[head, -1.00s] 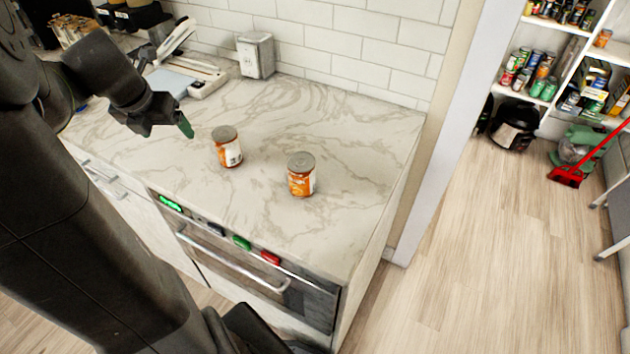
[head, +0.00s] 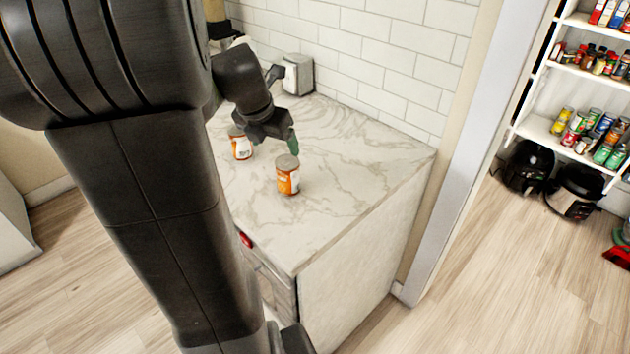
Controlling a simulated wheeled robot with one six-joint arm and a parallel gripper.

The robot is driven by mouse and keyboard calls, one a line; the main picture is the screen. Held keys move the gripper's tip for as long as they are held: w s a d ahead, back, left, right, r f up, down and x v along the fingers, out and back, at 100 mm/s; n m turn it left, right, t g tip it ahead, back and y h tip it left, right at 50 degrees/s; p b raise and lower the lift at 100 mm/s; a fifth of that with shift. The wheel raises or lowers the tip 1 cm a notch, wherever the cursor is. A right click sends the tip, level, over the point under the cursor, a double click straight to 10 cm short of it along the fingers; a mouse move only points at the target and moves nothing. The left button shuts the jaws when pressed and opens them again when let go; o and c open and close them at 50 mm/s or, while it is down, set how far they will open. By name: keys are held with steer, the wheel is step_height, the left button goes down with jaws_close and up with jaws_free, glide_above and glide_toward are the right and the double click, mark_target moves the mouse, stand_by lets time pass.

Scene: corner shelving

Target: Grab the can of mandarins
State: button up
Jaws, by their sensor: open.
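Two orange-labelled cans with grey lids stand upright on the marble counter (head: 345,195). The labels are too small to read, so I cannot tell which holds mandarins. My gripper (head: 293,143) is open and empty, with a green fingertip showing just above and behind the nearer can in the picture. I cannot tell the gap between them. The other finger is mostly hidden.
A metal box (head: 298,74) stands at the back against the tiled wall. A red knob (head: 246,240) shows on the oven front. The counter right of the cans is clear. Beyond the wall's edge are stocked pantry shelves (head: 540,128) and open wooden floor.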

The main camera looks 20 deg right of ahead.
mark_target(284, 163)
steer(key=x, duration=0.8)
steer(key=shift+d+f, duration=0.15)
steer(key=shift+f, duration=0.15)
steer(key=shift+x, duration=2.6)
steer(key=shift+s, duration=0.1)
steer(key=c, duration=1.3)
